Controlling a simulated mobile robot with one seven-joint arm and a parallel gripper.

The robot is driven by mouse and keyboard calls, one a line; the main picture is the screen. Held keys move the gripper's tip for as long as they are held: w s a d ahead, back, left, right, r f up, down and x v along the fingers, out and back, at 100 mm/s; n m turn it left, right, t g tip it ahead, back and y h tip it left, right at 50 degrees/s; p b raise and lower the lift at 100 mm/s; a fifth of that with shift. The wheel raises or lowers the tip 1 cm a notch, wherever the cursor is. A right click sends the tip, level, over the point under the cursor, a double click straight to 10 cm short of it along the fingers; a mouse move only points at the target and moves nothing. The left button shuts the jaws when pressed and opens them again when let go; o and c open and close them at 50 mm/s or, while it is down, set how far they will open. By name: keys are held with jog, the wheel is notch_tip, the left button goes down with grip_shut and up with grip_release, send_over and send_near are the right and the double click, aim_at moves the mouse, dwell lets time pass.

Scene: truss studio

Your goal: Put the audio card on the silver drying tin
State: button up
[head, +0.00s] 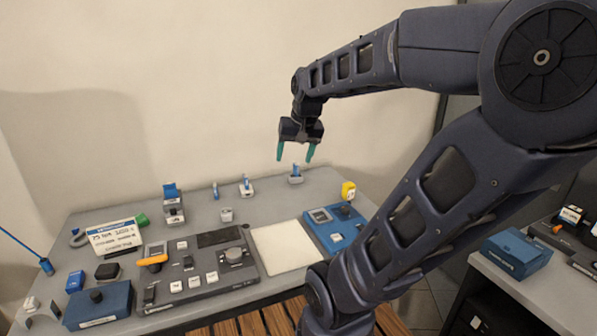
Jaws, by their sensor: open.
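My gripper (295,153) hangs open and empty above the back of the grey table, its two teal fingers pointing down and apart. Below it stands a small grey holder with an upright blue piece (296,175), clear of the fingers. Similar small holders with blue pieces stand to its left, one a white-based holder (247,187). I cannot tell which small piece is the audio card. No silver drying tin can be made out for certain; a small grey block (226,214) sits mid-table, too small to identify.
The grey table (210,203) carries a black control panel (205,277), a white pad (286,247), a blue device (338,226), a yellow item (348,191), a white printed sign (115,236) and a dark blue box (98,306). A side table at right holds a blue box (515,254).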

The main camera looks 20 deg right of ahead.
jog(key=s+a+f+n+t+h, duration=0.1)
jog(key=s+a+n, duration=0.1)
jog(key=s, duration=0.5)
jog(key=shift+f, duration=0.4)
